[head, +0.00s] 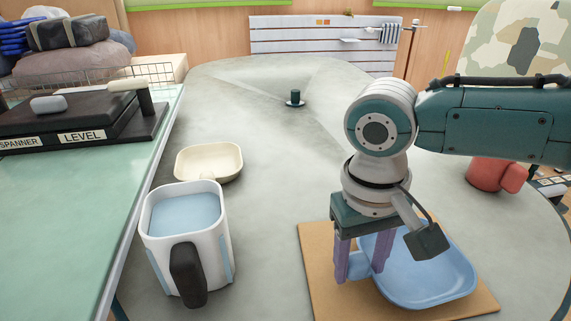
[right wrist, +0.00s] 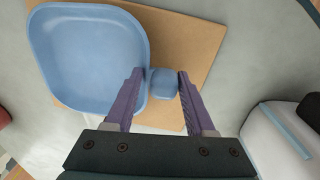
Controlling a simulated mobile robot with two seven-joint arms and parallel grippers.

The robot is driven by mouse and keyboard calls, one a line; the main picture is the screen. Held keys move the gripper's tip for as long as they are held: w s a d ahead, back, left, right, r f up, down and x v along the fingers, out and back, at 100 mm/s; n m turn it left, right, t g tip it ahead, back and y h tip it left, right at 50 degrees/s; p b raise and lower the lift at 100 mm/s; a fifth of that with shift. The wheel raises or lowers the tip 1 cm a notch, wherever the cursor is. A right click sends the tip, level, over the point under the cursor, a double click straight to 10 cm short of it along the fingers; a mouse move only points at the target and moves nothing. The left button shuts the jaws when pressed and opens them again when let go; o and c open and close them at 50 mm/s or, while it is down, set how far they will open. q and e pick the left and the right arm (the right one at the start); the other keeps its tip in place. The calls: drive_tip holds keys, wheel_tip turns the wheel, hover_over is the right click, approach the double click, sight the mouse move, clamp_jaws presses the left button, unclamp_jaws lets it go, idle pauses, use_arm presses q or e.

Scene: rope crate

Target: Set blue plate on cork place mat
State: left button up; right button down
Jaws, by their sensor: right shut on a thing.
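The blue plate (head: 432,278) is a rounded square dish with a small tab on its left side. It lies flat over the cork place mat (head: 315,250), toward the mat's right part. The right wrist view also shows the plate (right wrist: 88,55) and the brown mat (right wrist: 198,40) under it. My right gripper (head: 360,273) points down with its purple fingers on either side of the tab, shut on it. Whether the plate's underside touches the mat I cannot tell. My left gripper is not in view.
A white pitcher (head: 214,237) with blue contents stands left of the mat. A cream dish (head: 209,161) sits behind it. A red mug (head: 490,174) is at the right, behind my arm. A small dark teal object (head: 295,98) stands far back. The middle table is clear.

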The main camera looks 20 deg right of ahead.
drive_tip(key=shift+f, duration=0.1)
drive_tip(key=shift+c, duration=2)
unclamp_jaws()
drive_tip(key=shift+o, duration=1.2)
drive_tip(key=r+p, duration=0.1)
drive_tip(key=r, duration=0.2)
drive_tip(key=r+p, duration=0.1)
drive_tip(key=r, duration=0.2)
drive_tip(key=r+p, duration=0.1)
drive_tip(key=r, duration=0.2)
drive_tip(key=shift+w+a, duration=0.1)
drive_tip(key=shift+a, duration=0.2)
drive_tip(key=shift+r, duration=0.45)
